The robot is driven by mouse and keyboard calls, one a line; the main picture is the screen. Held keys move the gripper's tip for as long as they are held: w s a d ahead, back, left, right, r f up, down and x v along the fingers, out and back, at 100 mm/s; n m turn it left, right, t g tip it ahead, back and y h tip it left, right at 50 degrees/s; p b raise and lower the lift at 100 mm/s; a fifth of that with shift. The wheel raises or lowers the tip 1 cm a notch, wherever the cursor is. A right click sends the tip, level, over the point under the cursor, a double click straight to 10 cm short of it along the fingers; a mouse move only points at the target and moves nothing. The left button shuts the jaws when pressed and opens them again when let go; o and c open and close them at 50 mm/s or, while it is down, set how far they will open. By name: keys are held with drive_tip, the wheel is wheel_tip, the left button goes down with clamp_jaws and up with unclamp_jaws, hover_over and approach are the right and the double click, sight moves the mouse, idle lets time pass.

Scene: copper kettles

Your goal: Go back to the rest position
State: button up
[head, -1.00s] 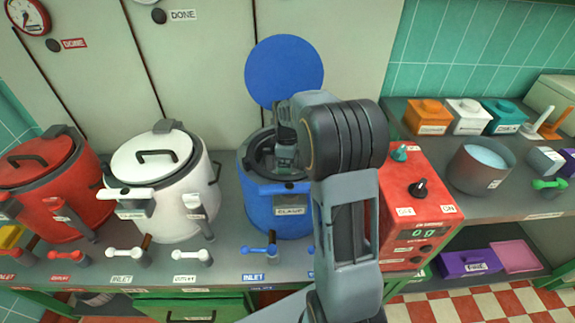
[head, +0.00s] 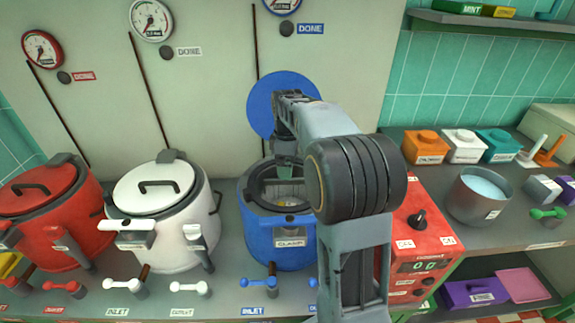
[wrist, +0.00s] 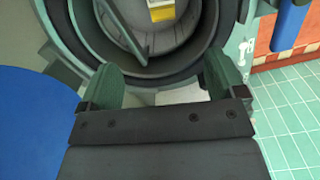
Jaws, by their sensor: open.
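My gripper (head: 287,160) is above the blue kettle in the head view, at the back of its open mouth and in front of the raised blue lid. In the wrist view my gripper (wrist: 166,92) has its two green fingers apart with nothing between them. The blue kettle (head: 262,238) stands open, its round blue lid (head: 262,108) tilted up behind it. In the wrist view the kettle's dark inner wall (wrist: 100,40) shows, with a small yellow thing (wrist: 162,10) inside. My arm hides the kettle's right side in the head view.
A white kettle (head: 165,240) and a red kettle (head: 60,228), both lidded, stand to the left. A red control box (head: 425,245) is right of my arm. A grey pot (head: 480,194) and several small boxes stand on the right counter. Air above the counters is free.

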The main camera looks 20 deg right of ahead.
idle(0.4)
drive_tip(key=s+a+m+p, duration=0.1)
drive_tip(key=s+m, duration=0.2)
drive_tip(key=s+a+m+p, duration=0.1)
drive_tip(key=s+a+m, duration=0.1)
drive_tip(key=m, duration=0.1)
drive_tip(key=s+a+m+t+p, duration=0.1)
drive_tip(key=s+m, duration=0.2)
drive_tip(key=shift+s+a+f+m, duration=0.25)
drive_tip(key=shift+s+f+m, duration=0.05)
drive_tip(key=shift+s, duration=0.05)
drive_tip(key=s+a+r+t+p, duration=0.1)
drive_tip(key=s+a+r+p, duration=0.2)
drive_tip(key=s, duration=0.2)
drive_tip(key=s+a+r+m+t+p, duration=0.1)
drive_tip(key=s+a+r+p, duration=0.1)
drive_tip(key=s, duration=0.4)
drive_tip(key=shift+a+r+t+p, duration=0.35)
drive_tip(key=shift+r+p, duration=0.2)
drive_tip(key=shift+r, duration=0.25)
drive_tip(key=shift+c, duration=0.3)
